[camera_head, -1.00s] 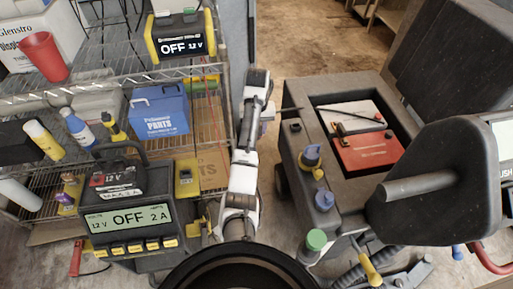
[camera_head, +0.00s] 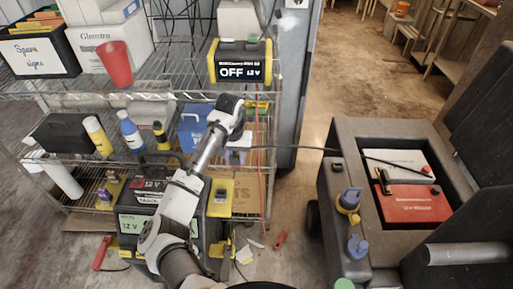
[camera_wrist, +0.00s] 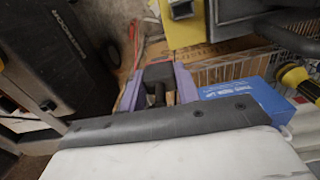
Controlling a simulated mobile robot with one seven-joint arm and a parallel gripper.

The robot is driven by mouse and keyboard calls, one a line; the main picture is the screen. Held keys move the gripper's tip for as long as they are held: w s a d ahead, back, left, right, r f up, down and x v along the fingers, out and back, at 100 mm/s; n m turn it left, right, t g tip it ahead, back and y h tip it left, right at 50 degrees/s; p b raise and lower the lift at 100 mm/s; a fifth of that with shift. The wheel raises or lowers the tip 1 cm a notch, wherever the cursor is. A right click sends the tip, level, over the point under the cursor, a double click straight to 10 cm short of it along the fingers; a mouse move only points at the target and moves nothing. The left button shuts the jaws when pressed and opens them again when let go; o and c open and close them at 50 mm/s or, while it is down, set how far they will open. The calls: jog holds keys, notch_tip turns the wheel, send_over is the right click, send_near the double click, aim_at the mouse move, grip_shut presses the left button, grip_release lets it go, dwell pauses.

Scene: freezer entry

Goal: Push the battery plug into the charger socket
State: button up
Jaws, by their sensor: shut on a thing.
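My gripper (camera_wrist: 158,92) has purple fingers, shut on a dark plug (camera_wrist: 158,73) in the wrist view. In the head view my gripper (camera_head: 238,148) is small, in front of the blue parts box. A black cable (camera_head: 300,148) runs from it to the battery bay at right, with a red battery (camera_head: 412,203). The black charger (camera_head: 130,223) stands at lower left, partly hidden by my arm. A yellow panel with a dark socket (camera_head: 220,194) is at its right side, below my gripper. In the wrist view a yellow body with a dark socket (camera_wrist: 181,8) lies ahead of the plug, apart from it.
A red cable hangs at the shelf's right edge. Open floor lies between the shelf and the dark machine (camera_head: 345,135) at right.

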jog(key=s+a+f, duration=0.2)
jog(key=s+a, duration=0.2)
jog(key=a, duration=0.1)
jog(key=shift+s+a+f, duration=0.25)
jog(key=shift+s+f, duration=0.1)
jog(key=shift+r, duration=0.1)
jog(key=shift+p, duration=0.35)
jog(key=shift+f+b, duration=0.9)
jog(key=shift+f, duration=1.2)
jog(key=shift+p, duration=0.95)
jog(key=shift+f+b, duration=0.45)
jog(key=shift+f, duration=0.95)
jog(key=o, duration=1.1)
jog(key=shift+o, duration=0.3)
